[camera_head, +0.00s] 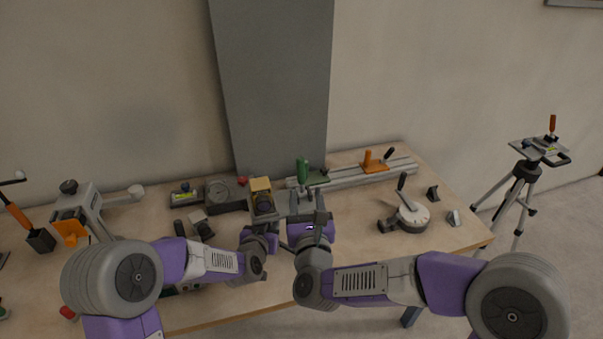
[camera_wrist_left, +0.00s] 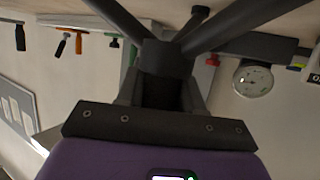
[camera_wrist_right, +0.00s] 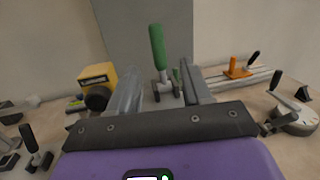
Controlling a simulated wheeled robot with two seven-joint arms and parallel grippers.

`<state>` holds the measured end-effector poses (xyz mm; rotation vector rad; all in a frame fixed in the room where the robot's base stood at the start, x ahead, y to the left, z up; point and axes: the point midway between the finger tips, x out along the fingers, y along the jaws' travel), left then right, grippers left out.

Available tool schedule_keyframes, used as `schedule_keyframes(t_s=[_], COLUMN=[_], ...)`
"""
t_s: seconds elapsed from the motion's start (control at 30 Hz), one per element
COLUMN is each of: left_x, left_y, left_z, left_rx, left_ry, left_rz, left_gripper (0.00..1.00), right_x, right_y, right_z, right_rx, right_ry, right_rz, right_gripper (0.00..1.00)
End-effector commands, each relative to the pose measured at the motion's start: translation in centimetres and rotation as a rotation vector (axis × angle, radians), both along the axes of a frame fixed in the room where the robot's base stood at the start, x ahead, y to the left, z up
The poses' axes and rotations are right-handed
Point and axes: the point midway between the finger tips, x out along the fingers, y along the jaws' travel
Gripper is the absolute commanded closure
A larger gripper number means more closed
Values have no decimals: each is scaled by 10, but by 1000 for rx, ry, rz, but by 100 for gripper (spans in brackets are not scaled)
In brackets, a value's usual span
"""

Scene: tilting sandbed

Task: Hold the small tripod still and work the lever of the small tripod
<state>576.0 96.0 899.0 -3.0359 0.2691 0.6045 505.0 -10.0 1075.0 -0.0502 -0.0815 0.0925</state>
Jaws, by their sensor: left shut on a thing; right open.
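The dark legs of the small tripod (camera_wrist_left: 165,45) spread out in the left wrist view, and its hub sits between the fingers of my left gripper (camera_wrist_left: 160,92), which is shut on it. In the head view a yellow block with a dark round front (camera_head: 261,187) stands just above my left gripper (camera_head: 263,216). I cannot tell if it is joined to the tripod. My right gripper (camera_head: 307,203) is open beside it, with nothing between its fingers. The yellow block (camera_wrist_right: 97,84) is left of its fingers in the right wrist view. The tripod's lever cannot be made out.
A green-handled clamp (camera_wrist_right: 158,47) stands beyond my right gripper. A rail with an orange piece (camera_head: 374,163), a round dial with a lever (camera_head: 411,217) and a gauge block (camera_head: 222,195) are on the table. A tall tripod (camera_head: 522,175) stands on the floor at right.

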Motion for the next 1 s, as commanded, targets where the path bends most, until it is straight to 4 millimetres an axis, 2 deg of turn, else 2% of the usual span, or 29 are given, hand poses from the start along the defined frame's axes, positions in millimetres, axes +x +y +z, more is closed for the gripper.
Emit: schedule_keyframes(t_s=[0.17,0.27,0.37,0.7,1.0], left_x=[0,0,0,0,0], left_y=[0,0,0,0,0], left_z=[1,1,1,1,1], left_rx=[0,0,0,0,0], left_ry=[-1,-1,-1,-2,-2], left_rz=[0,0,0,0,0], left_gripper=[100,100,100,100,100], right_x=[-2,4,18,83,113], right_y=[1,3,4,10,14], right_z=[8,8,7,7,7], right_rx=[8,12,13,11,10], right_ry=[68,83,83,81,81], right_rz=[6,7,6,5,7], right_gripper=[52,52,52,52,52])
